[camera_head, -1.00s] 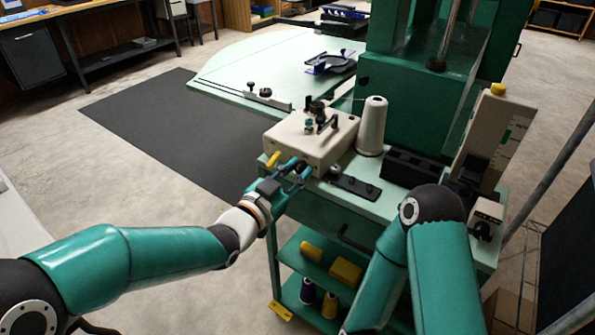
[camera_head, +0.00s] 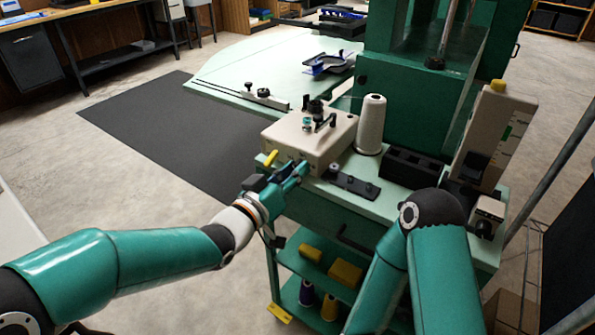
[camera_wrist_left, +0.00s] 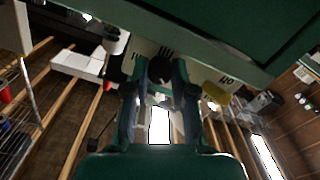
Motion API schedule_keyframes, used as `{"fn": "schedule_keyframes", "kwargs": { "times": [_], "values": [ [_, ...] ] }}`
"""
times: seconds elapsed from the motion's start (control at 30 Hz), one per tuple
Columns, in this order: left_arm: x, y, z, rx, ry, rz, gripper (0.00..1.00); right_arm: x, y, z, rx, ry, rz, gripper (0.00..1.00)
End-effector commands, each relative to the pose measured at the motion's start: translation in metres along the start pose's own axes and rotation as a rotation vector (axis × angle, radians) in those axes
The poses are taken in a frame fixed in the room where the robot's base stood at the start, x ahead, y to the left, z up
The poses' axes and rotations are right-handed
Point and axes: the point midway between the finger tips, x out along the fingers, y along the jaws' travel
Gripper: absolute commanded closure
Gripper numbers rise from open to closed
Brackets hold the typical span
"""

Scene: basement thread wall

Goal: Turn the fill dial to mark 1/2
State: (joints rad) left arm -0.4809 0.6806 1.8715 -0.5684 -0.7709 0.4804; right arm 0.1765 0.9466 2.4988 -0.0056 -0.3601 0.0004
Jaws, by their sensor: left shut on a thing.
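The cream machine box (camera_head: 318,132) stands on the green cart, its front face toward my left arm. My left gripper (camera_head: 300,168) reaches that face from the front left. In the left wrist view its fingertips (camera_wrist_left: 160,72) are shut on a round dark knob (camera_wrist_left: 160,67), which I take to be the fill dial. Dark marks show on the cream face beside the knob, but I cannot read the dial's setting. In the head view the fingers hide the knob. My right arm shows at the right, but its gripper is not in view.
A yellow lever (camera_head: 271,158) sticks out close to my left gripper. A dark plate with knobs (camera_head: 352,186) lies to the right on the cart top. The floor left of the cart is clear.

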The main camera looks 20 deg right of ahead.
Motion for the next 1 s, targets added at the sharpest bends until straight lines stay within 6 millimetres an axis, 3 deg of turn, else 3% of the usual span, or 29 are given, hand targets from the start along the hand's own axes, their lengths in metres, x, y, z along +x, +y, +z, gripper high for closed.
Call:
{"fn": "schedule_keyframes", "kwargs": {
  "times": [0.4, 0.9, 0.93, 1.0],
  "values": [
    [-0.0022, -0.0058, 0.0009, -0.205, -0.001, -0.012, 1.00, -0.0007, -0.0002, 0.0000, 0.000, 0.000, 0.000, 0.60],
    [-0.0025, -0.0066, 0.0010, -0.227, -0.001, -0.014, 1.00, -0.0007, -0.0002, 0.0000, 0.000, 0.000, 0.000, 0.60],
    [-0.0026, -0.0066, 0.0010, -0.227, -0.001, -0.014, 0.72, -0.0007, -0.0002, 0.0000, 0.000, 0.000, 0.000, 0.60],
    [-0.0025, -0.0066, 0.0009, -0.227, -0.001, -0.014, 0.60, -0.0007, -0.0002, 0.0000, 0.000, 0.000, 0.000, 0.60]
  ]
}}
